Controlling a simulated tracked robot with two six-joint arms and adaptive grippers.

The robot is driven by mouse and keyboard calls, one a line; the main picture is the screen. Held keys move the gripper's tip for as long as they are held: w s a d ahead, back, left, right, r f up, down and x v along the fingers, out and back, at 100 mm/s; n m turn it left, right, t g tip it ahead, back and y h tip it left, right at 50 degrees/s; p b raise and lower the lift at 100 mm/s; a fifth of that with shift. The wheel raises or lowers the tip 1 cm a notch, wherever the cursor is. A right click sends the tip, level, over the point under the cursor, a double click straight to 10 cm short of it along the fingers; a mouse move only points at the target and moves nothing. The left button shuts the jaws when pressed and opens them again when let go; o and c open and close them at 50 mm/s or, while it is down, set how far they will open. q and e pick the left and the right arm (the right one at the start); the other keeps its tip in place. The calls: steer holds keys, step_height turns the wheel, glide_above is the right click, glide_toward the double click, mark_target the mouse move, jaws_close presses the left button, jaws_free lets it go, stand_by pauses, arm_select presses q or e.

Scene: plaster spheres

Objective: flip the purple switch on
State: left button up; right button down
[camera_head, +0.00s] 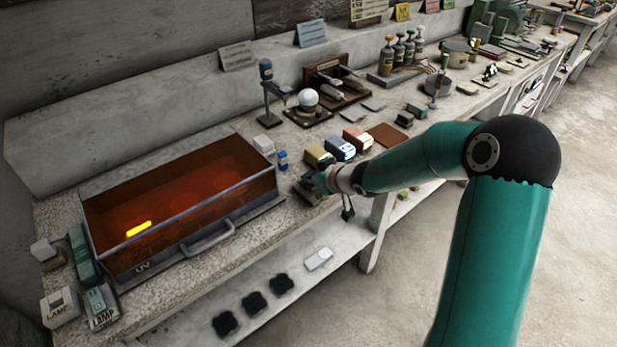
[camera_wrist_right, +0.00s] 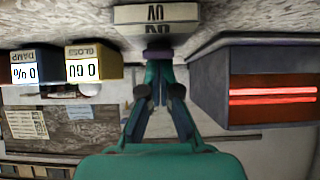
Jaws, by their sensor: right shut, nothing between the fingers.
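A box marked UV (camera_wrist_right: 157,14) is at the top middle of the right wrist view, which shows the scene upside down. A purple part (camera_wrist_right: 159,53), which looks like the switch, sits on it just past my fingertips. My right gripper (camera_wrist_right: 160,72) is shut and empty, its tips at or very near the purple part; I cannot tell whether they touch. In the head view my right gripper (camera_head: 318,182) is low at the bench's front edge and hides the switch. Which way the switch is tilted is unclear. My left gripper is not in view.
Small labelled boxes, yellow (camera_head: 319,157) and blue (camera_head: 341,147), stand close behind.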

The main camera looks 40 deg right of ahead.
steer(key=shift+s+f, duration=0.2)
steer(key=shift+s, duration=0.5)
steer(key=shift+r+p, duration=0.6)
steer(key=shift+r, duration=0.05)
steer(key=r+p, duration=0.1)
steer(key=r, duration=0.1)
steer(key=r+p, duration=0.1)
steer(key=p, duration=0.1)
steer(key=shift+s+r, duration=0.4)
steer(key=p+v, duration=0.2)
steer(key=v, duration=0.7)
steer(key=shift+s+f, duration=0.3)
steer(key=shift+s, duration=0.05)
steer(key=shift+d, duration=0.1)
